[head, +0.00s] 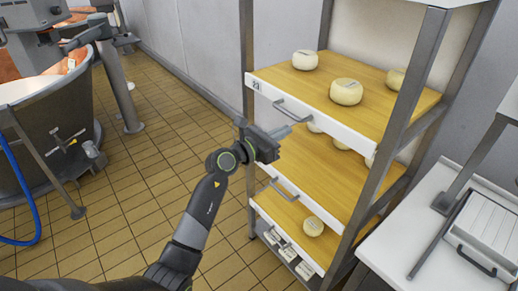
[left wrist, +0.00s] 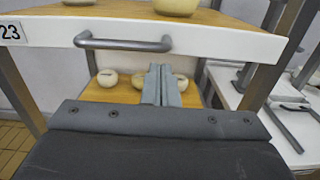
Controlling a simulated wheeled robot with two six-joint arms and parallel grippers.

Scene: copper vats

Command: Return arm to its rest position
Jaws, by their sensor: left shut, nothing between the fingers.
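My left gripper (head: 282,131) is raised in front of the shelf rack, just below the front edge of the upper shelf. Its fingers are shut together with nothing between them, and they also show shut in the left wrist view (left wrist: 160,85). Beyond the fingertips in that view, round cheeses stand on the shelf below, apart from the fingers. My left arm (head: 205,210) reaches up from the bottom left of the head view. My right gripper is not in view.
The rack's upper shelf (head: 285,85) carries cheeses and has a metal handle (head: 292,112) close to my gripper. A copper vat (head: 45,125) with a blue hose (head: 30,205) stands left. A white table (head: 420,235) stands right. Tiled floor (head: 150,170) between vat and rack is open.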

